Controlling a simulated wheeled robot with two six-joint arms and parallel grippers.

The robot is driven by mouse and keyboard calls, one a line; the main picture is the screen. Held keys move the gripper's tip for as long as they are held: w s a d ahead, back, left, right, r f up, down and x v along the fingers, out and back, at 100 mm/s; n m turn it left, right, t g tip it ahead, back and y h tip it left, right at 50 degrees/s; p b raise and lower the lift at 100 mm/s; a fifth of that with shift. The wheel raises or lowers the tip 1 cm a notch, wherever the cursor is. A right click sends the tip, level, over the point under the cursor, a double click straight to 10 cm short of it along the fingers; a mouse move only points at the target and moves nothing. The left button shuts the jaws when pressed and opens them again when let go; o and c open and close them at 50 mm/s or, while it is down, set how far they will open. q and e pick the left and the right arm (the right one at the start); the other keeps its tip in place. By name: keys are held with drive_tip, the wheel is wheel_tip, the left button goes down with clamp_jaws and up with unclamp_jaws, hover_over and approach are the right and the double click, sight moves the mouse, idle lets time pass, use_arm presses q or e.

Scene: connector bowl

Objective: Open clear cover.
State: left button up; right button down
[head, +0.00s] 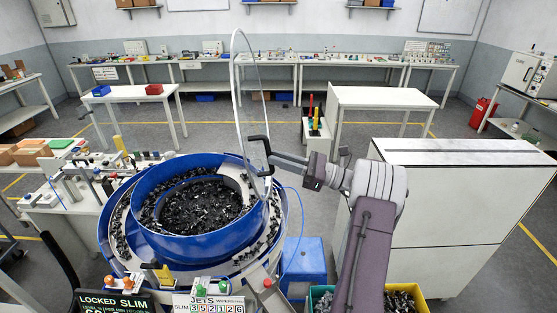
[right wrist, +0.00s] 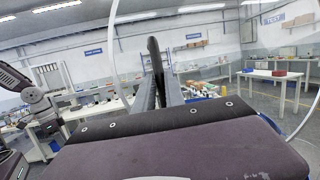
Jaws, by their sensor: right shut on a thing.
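The clear cover (head: 233,84) stands raised, nearly upright, and shows almost edge-on as a thin pale hoop above the right side of the blue bowl (head: 152,196). The bowl is uncovered and full of small black connectors (head: 195,205). My right gripper (head: 270,156) reaches in from the right and is shut on the cover's black handle (head: 258,138). In the right wrist view its dark fingers (right wrist: 160,78) are close together, and the cover's rim (right wrist: 115,45) curves past them. The exact grip is hard to make out.
A large white cabinet (head: 455,215) stands to the right. A workbench with fixtures (head: 75,190) is left of the bowl. Signs (head: 115,303) stand in front, and a yellow bin (head: 420,300) and a teal bin (head: 318,295) sit at the lower right.

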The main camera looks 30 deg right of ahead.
drive_tip(key=shift+f, duration=0.15)
drive_tip(key=c, duration=1.4)
unclamp_jaws()
drive_tip(key=shift+a, duration=0.1)
drive_tip(key=shift+w, duration=0.1)
drive_tip(key=b+v, duration=0.3)
drive_tip(key=v, duration=0.6)
